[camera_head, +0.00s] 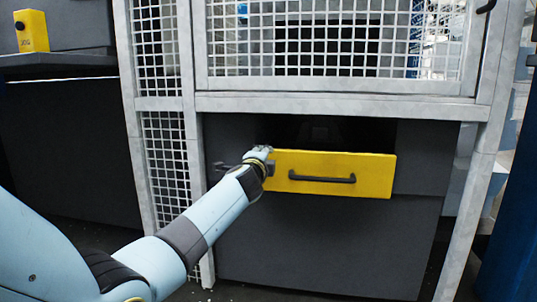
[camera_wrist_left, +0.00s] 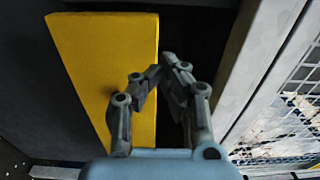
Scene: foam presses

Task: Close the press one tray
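The press one tray has a yellow front (camera_head: 300,164) with a dark bar handle (camera_head: 322,178), low in the grey press body. A dark opening shows above the front. In the left wrist view, the yellow front (camera_wrist_left: 115,60) is a tall panel left of centre, with a dark gap on its right. My left gripper (camera_head: 262,163) is at the left end of the front, beside the handle. In the left wrist view, its fingertips (camera_wrist_left: 162,65) are close together at the panel's right edge, with nothing visible held. Contact is unclear. My right gripper is out of view.
A pale metal frame (camera_head: 330,104) with white mesh surrounds the press above and at the left. A yellow box (camera_head: 31,31) stands on a dark ledge at the upper left. A blue surface (camera_head: 512,225) borders the right edge.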

